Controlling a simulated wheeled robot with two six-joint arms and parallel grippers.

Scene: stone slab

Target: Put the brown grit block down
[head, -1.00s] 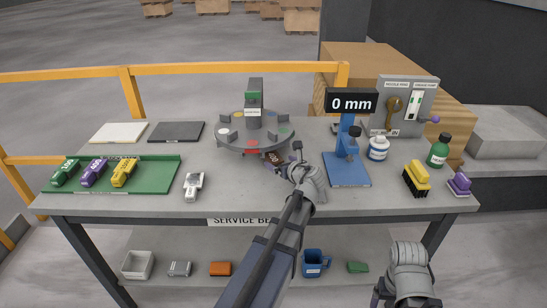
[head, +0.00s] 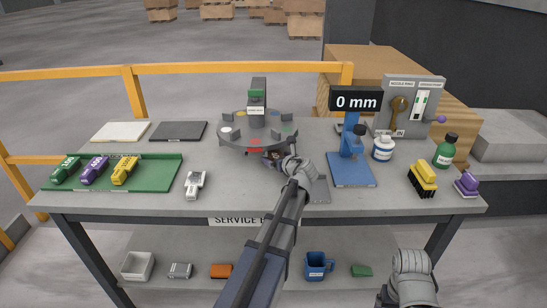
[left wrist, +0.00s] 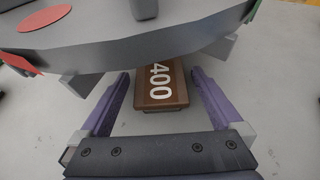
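The brown grit block (left wrist: 163,88), marked 400, lies between the two fingers of my left gripper (left wrist: 160,78) in the left wrist view. A strip of grey bench shows between each finger and the block, so the gripper is open around it. The block appears to rest on the bench, its far end hidden under the turntable's rim. In the head view my left gripper (head: 274,157) is at the turntable's front edge and mostly covers the block. My right gripper is low at the right, and its fingers are not clearly visible.
The grey turntable (head: 230,141) overhangs the block. A green tray (head: 150,177) holds green, purple and yellow blocks at the left. A blue gauge stand (head: 350,172) reading 0 mm, a white bottle (head: 382,149) and brushes stand at the right. Bare bench lies left of my gripper.

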